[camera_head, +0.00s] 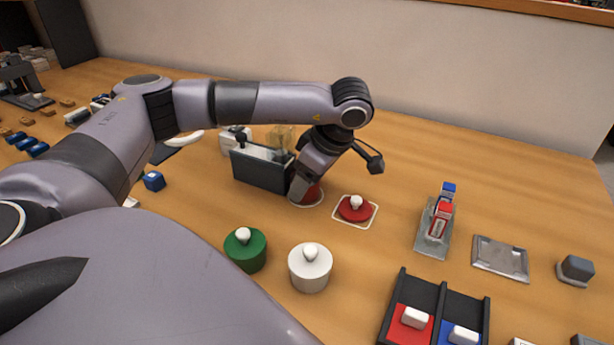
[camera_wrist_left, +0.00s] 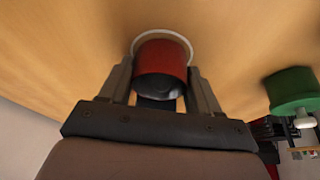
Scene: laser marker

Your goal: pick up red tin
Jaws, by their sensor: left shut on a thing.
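The red tin (camera_head: 314,194) stands at a white ring on the table, partly hidden behind my left gripper (camera_head: 303,190) in the head view. In the left wrist view the red tin (camera_wrist_left: 163,58) shows between the two fingers, with a dark end towards the camera. My left gripper (camera_wrist_left: 162,90) is shut on it. I cannot tell whether the tin touches the table. A red lid (camera_head: 354,210) with a white knob lies on a white-edged square to the right of the tin. My right gripper is not in view.
A dark open box (camera_head: 262,171) stands close left of the gripper. A green canister (camera_head: 246,252) and a white canister (camera_head: 310,270) stand in front. A metal stand (camera_head: 433,232), a tray (camera_head: 500,258) and a divided black holder (camera_head: 437,300) are on the right.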

